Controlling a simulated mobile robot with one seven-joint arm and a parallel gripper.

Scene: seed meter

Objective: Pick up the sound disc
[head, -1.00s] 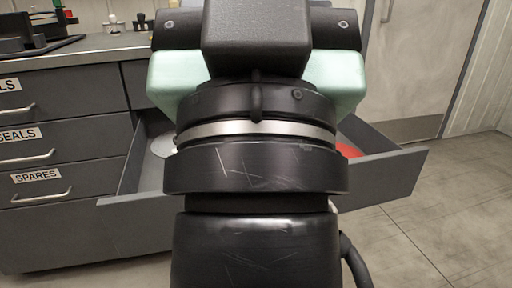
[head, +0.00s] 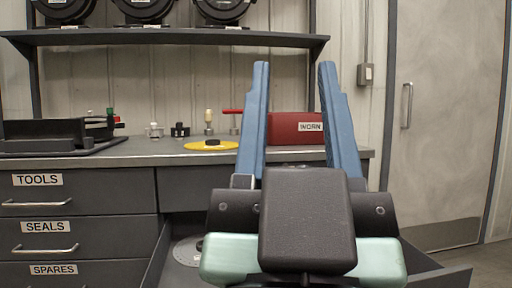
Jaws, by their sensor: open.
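My gripper (head: 294,70) points upward in the middle of the head view, its two blue fingers wide apart with nothing between them. A pale grey disc (head: 187,252) lies in the open drawer at lower left of my gripper, partly hidden by my wrist. A yellow disc (head: 196,147) with a dark hub lies flat on the counter, left of the fingers. I cannot tell from this view which disc is the sound one. The rest of the drawer's inside is hidden behind my arm.
A red box (head: 311,127) labelled WORN stands on the counter behind the fingers. The open drawer (head: 440,277) juts out around my wrist. A black tray (head: 60,146) and small parts stand at left. A shelf (head: 160,37) with round black units hangs above.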

